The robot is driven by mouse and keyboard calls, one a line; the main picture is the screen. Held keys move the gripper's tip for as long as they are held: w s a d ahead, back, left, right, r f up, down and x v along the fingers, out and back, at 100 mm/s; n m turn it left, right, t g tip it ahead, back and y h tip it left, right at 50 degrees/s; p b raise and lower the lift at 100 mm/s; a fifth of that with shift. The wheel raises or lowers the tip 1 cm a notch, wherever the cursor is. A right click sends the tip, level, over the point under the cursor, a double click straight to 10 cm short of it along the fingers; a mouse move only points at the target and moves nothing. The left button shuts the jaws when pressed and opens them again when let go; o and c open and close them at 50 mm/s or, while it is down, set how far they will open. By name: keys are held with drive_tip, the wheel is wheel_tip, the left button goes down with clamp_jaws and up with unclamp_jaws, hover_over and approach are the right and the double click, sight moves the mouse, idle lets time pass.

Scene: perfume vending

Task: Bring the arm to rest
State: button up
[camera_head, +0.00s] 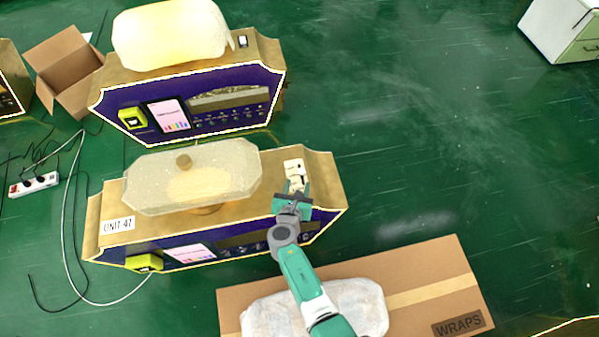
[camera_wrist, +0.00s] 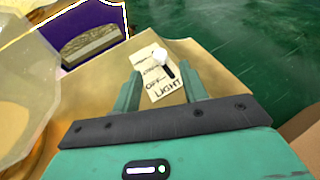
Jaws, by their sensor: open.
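My gripper (camera_head: 291,190) is over the right end of the top of the nearer vending machine (camera_head: 230,219), labelled UNIT 47. In the wrist view my gripper (camera_wrist: 164,85) is open, with its two teal fingers apart. A light switch plate (camera_wrist: 160,78) marked OFF and LIGHT lies between and beyond the fingertips. Its pale round-tipped lever (camera_wrist: 159,56) sits in a dark slot. The switch plate also shows in the head view (camera_head: 294,166), partly hidden by my gripper. I cannot tell whether the fingers touch it.
A clear faceted cover (camera_head: 150,178) stands left of my gripper. A second machine (camera_head: 270,82) with a lit cover (camera_head: 170,35) stands behind. A cardboard box marked WRAPS (camera_head: 430,290) with a white wrapped bundle (camera_head: 358,303) lies in front.

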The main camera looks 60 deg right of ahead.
drive_tip(key=shift+v, duration=0.75)
